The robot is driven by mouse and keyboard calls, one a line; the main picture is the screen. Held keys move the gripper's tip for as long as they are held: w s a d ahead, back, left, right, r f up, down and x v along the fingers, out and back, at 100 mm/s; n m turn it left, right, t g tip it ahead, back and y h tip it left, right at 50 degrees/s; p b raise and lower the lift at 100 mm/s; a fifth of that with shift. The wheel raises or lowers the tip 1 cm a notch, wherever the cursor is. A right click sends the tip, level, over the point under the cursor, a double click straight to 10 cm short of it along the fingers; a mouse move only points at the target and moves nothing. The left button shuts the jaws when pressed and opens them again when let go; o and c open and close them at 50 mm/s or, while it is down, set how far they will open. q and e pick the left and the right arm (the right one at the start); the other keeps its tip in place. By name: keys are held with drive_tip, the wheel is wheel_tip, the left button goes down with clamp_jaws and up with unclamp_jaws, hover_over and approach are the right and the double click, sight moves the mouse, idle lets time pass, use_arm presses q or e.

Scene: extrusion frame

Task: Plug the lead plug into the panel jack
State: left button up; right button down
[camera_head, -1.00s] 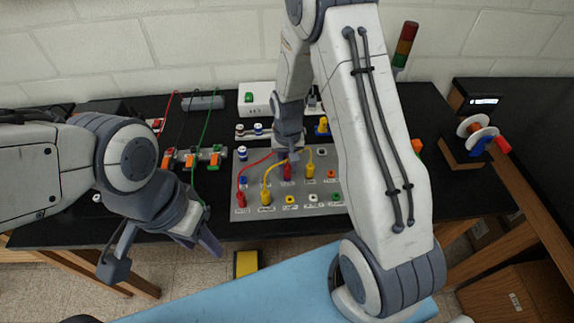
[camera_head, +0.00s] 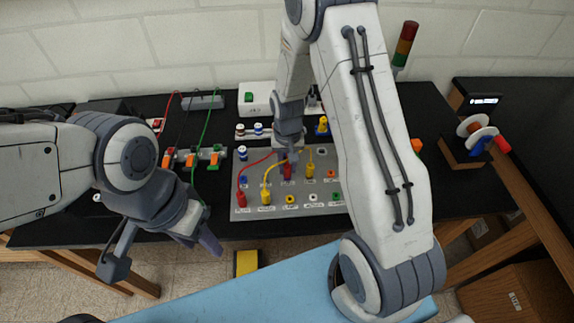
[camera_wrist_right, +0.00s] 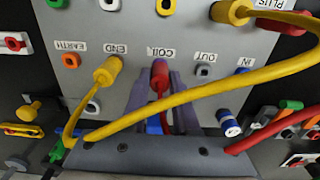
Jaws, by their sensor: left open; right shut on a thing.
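The red lead plug (camera_head: 287,173) stands at the panel's upper middle; in the right wrist view the plug (camera_wrist_right: 160,74) is at the jack labelled COIL. My right gripper (camera_wrist_right: 165,98) is shut on it with purple fingers either side. The plug covers the jack, and I cannot tell how deep it sits. Its red lead runs to another red plug (camera_head: 241,199) at the panel's lower left. The grey jack panel (camera_head: 275,214) lies flat on the black bench. My left gripper (camera_head: 165,254) is open and empty, in front of the bench's edge, left of the panel.
Yellow plugs (camera_wrist_right: 107,71) with a yellow lead stand on either side of the held plug, and the lead arches across the right wrist view. Clips with red, black and green leads (camera_head: 192,157) lie left of the panel. A white box (camera_head: 258,98) stands behind it.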

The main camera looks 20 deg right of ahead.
sight(287, 166)
drive_tip(key=shift+f, duration=0.1)
idle(0.6)
drive_tip(key=c, duration=0.6)
unclamp_jaws()
wheel_tip(287, 166, up, 10)
drive_tip(key=shift+r+b, duration=0.25)
drive_tip(key=shift+b, duration=0.65)
drive_tip(key=s+a+r+n, duration=0.5)
drive_tip(key=s+a, duration=0.4)
drive_tip(key=a, duration=0.1)
drive_tip(key=s+a+r+n, duration=0.1)
drive_tip(key=s+n, duration=0.1)
drive_tip(key=s, duration=0.3)
drive_tip(key=s+a+n, duration=0.1)
drive_tip(key=s, duration=0.3)
drive_tip(key=s+a+r+n+y, duration=0.1)
drive_tip(key=s+a+n, duration=0.1)
drive_tip(key=s, duration=0.3)
drive_tip(key=shift+s+a+r+n, duration=0.1)
drive_tip(key=shift+s+r+n, duration=0.2)
drive_tip(key=shift+s+r, duration=0.05)
